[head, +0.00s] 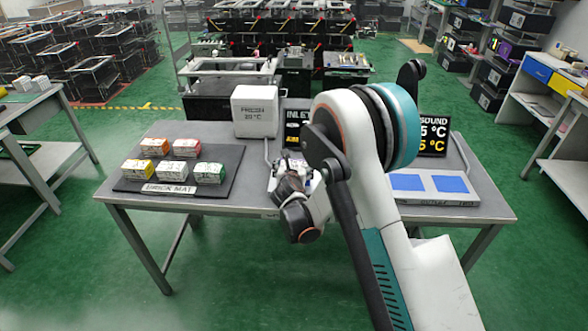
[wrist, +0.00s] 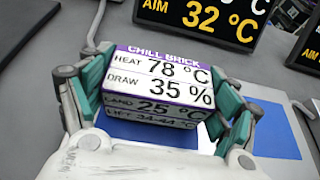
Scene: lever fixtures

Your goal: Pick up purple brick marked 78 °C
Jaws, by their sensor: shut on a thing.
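The purple brick (wrist: 158,85) has a purple top edge reading "CHILL BRICK" and a white face reading "HEAT 78 °C" and "DRAW 35 %". In the wrist view my gripper (wrist: 160,100) is shut on it, with teal-padded fingers against its left and right sides. In the head view my gripper (head: 290,182) is over the middle of the table, and my arm largely hides the brick there. Blue pad surface (wrist: 150,134) shows below the brick; I cannot tell whether the brick touches it.
A dark brick mat (head: 221,158) at the table's left holds several coloured bricks. A white box (head: 255,111) and an inlet display (head: 296,127) stand at the back. A tray with blue pads (head: 450,184) lies at right, near another display (head: 434,135).

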